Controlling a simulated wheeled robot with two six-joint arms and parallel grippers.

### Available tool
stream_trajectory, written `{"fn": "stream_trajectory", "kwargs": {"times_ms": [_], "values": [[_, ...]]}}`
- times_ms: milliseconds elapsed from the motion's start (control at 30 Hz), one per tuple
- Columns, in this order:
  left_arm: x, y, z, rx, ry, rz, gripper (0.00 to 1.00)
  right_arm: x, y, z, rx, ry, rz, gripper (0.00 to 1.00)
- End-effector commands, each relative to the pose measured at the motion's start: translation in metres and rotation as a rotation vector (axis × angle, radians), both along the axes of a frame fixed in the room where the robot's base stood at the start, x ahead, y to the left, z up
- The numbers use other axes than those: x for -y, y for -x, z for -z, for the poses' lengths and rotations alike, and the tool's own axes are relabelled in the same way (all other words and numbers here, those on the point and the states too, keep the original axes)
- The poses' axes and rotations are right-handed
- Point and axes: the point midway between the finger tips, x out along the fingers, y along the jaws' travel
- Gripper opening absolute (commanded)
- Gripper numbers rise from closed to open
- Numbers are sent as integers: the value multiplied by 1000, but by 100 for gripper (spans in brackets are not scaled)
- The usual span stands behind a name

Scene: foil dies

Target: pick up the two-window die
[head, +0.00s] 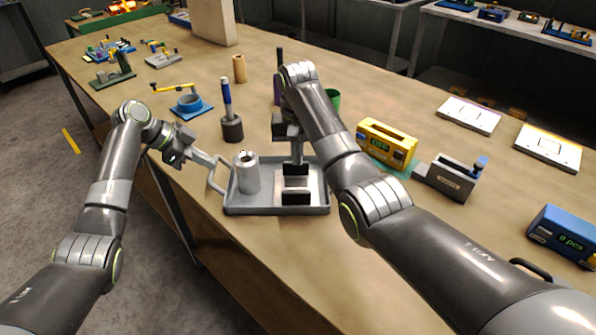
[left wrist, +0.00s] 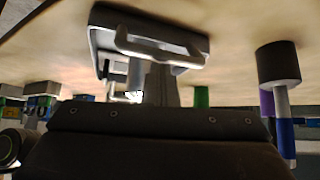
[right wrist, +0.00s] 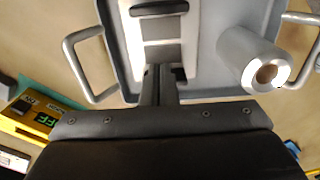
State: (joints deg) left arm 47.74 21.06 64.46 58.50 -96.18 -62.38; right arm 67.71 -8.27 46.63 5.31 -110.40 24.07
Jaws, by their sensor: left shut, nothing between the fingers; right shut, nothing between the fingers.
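I cannot tell for sure which thing is the two-window die. A grey tray (head: 240,209) with loop handles holds a silver cylinder (head: 246,178) with a hole in its top, and a pale and black block-like piece (head: 296,197). In the right wrist view the piece (right wrist: 160,28) shows pale faces split by dark bands. My right gripper (head: 297,160) is shut and empty, pointing down over the tray just behind this piece; whether they touch is unclear. My left gripper (head: 192,156) is shut and empty, near the tray's left handle (head: 216,180).
A blue-handled tool (head: 227,98) with a dark round base stands behind the tray. A yellow device (head: 387,143) and a grey box (head: 452,178) stand to the right. Two flat plates (head: 468,115) (head: 548,147) lie further right. My right arm hides part of the table.

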Motion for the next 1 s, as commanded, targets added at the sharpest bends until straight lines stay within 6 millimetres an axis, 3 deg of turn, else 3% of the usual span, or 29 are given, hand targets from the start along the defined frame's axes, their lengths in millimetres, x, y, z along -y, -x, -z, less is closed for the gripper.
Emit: {"fn": "stream_trajectory", "kwargs": {"times_ms": [133, 400, 1000], "values": [[-3, 2, 7, -14, -7, -3, 0, 0, 0, -17, 0, 0, 0, 0], [-3, 2, 7, -14, -7, -3, 0, 4, -3, -23, -2, -23, -107, 35], [-3, 2, 7, -14, -7, -3, 0, 27, -30, -31, 118, -221, -1007, 36]]}}
